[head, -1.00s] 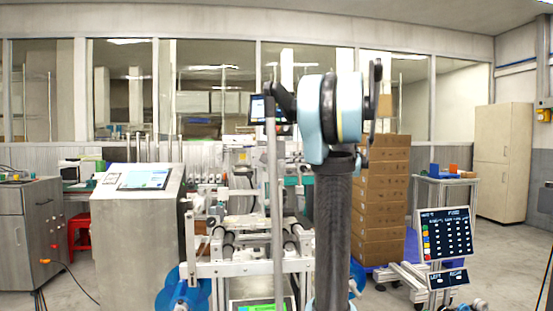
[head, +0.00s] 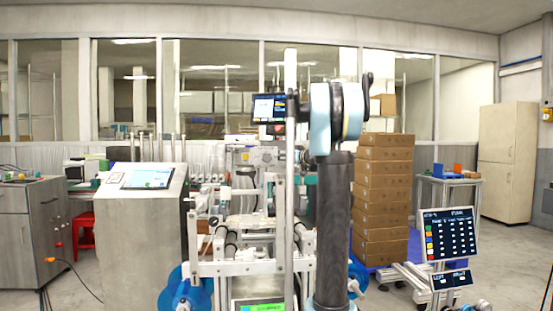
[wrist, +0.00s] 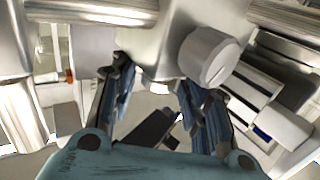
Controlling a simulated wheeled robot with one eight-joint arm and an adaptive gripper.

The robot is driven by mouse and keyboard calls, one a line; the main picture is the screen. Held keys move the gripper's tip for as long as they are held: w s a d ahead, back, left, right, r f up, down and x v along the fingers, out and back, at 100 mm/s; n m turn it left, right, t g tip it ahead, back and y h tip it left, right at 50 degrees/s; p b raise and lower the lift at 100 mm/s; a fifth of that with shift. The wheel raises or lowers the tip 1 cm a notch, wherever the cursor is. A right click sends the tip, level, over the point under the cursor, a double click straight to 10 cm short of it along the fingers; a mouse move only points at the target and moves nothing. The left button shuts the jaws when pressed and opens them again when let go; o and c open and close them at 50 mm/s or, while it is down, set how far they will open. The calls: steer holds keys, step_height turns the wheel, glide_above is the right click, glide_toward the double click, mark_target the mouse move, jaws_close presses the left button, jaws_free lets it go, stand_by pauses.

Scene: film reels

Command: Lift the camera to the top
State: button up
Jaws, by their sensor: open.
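I cannot make out the camera with certainty in either view. My gripper (wrist: 155,90) is open in the wrist view, with its two blue-grey fingers apart. A bare metal block (wrist: 150,45) lies just beyond the fingertips, with a round silver knob (wrist: 204,58) at its right. I cannot tell whether a finger touches them. A pale vertical post (head: 290,180) stands left of my arm in the head view. My gripper is not clearly seen there, being hidden around my arm's dark and pale-blue links.
A small dark screen (head: 269,107) is left of the post. A roller machine (head: 232,262) stands behind it, with a grey console (head: 140,225) at left. Stacked cartons (head: 385,190) and a dark display board (head: 448,233) are at right. Blue reels (head: 185,290) sit low.

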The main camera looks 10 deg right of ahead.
steer(key=shift+x, duration=1.1)
steer(key=shift+c, duration=0.6)
jaws_close()
steer(key=shift+w+r, duration=0.1)
steer(key=shift+r, duration=1.85)
steer(key=shift+o, duration=0.6)
jaws_free()
steer(key=v, duration=1.2)
